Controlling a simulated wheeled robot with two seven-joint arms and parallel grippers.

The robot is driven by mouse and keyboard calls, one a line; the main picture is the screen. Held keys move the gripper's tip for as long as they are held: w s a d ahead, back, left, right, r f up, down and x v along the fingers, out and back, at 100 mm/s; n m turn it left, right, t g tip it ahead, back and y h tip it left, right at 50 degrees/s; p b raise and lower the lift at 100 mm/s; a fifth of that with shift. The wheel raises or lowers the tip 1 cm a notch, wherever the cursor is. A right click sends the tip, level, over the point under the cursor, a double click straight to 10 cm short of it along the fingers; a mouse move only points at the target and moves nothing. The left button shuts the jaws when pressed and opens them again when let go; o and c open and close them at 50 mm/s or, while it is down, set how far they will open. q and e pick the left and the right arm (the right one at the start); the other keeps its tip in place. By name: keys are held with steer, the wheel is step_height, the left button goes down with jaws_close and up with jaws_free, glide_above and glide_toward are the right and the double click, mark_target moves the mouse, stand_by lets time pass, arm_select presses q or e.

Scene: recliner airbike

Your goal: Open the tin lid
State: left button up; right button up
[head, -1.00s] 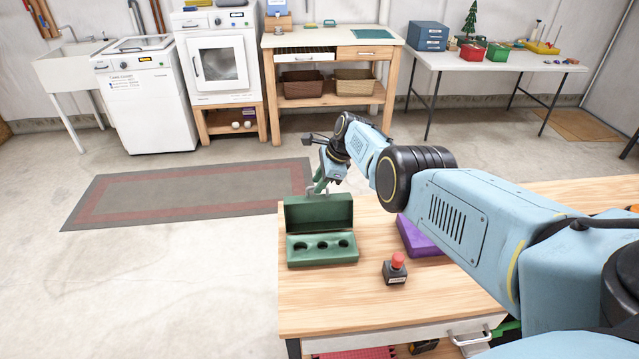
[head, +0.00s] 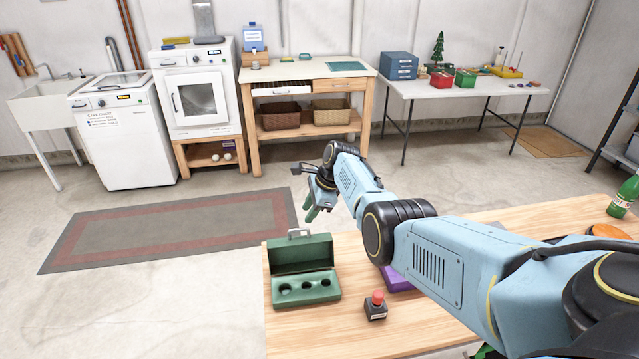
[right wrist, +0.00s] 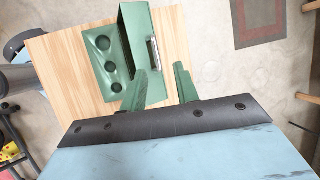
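The green tin (head: 305,290) stands on the near wooden table's left end. Its lid (head: 300,254) is raised upright at the back, with a metal handle (head: 299,234) on top. The tin's inside shows a row of three round holes. In the right wrist view the tin (right wrist: 105,62) and lid (right wrist: 143,55) show beyond the fingers. My right gripper (head: 310,214) has green fingers and hangs behind and above the lid, apart from the handle. In the right wrist view its fingers (right wrist: 165,85) are spread with nothing between them. My left gripper is not in view.
A black box with a red button (head: 376,306) stands right of the tin. A purple object (head: 398,279) is partly hidden behind my right arm. A green bottle (head: 625,197) stands at the far right. Floor with a rug (head: 170,228) lies beyond the table.

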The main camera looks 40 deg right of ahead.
steer(key=p+v, duration=0.1)
steer(key=v, duration=0.5)
steer(key=shift+r, duration=0.25)
steer(key=shift+s+d, duration=0.1)
